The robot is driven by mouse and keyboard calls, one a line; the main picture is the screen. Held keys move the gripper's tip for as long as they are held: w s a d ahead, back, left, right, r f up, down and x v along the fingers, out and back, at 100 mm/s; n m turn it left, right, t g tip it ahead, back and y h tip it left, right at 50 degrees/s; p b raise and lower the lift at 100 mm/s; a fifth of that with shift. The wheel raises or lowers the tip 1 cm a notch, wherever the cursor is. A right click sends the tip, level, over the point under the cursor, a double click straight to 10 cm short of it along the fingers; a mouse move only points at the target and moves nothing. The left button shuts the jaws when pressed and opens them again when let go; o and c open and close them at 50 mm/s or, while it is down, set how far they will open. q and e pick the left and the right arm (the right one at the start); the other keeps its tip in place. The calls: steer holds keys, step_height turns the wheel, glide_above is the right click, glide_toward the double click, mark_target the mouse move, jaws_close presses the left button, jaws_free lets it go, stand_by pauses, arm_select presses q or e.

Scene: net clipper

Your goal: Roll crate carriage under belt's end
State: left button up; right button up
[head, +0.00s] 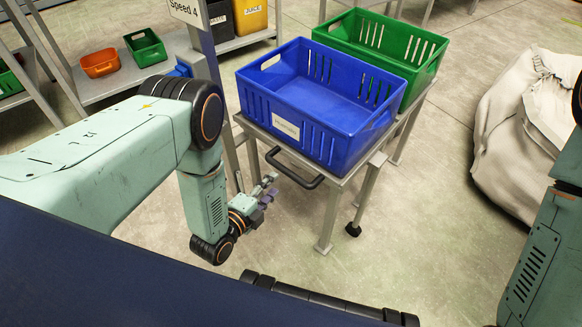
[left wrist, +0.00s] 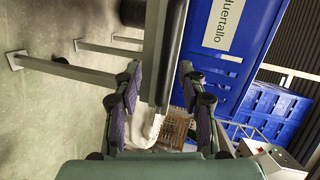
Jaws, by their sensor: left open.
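The crate carriage (head: 352,180) is a grey metal frame on legs, with a black handle (head: 296,170) on its near side. It carries a blue crate (head: 318,105) with a white label and a green crate (head: 395,45) behind it. My left gripper (head: 270,188) is just left of and below the handle. In the left wrist view, my left gripper (left wrist: 160,72) is open, with a dark bar (left wrist: 174,50), apparently the handle, between its fingers; contact cannot be told. The labelled blue crate (left wrist: 225,55) fills the upper right there. My right gripper and the belt's end are not seen.
A grey post with a "Speed 4" sign (head: 186,10) stands left of the carriage. A shelf (head: 95,85) with small bins is at the back left. A white sack (head: 525,130) stands at the right. Floor is clear between carriage and sack.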

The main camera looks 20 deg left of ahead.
mark_target(283, 172)
arm_select(q)
steer(key=shift+m, duration=0.9)
steer(key=shift+r+b+x, duration=0.2)
steer(key=shift+b+x, duration=0.3)
steer(key=shift+x, duration=0.75)
steer(key=shift+r+b+x, duration=0.2)
steer(key=shift+b+x, duration=0.35)
steer(key=shift+x, duration=0.75)
steer(key=shift+r+b+x, duration=0.2)
steer(key=shift+b+x, duration=0.3)
steer(key=shift+x, duration=0.75)
steer(key=shift+w+t, duration=0.1)
steer(key=shift+t, duration=0.2)
steer(key=shift+c, duration=0.3)
jaws_close()
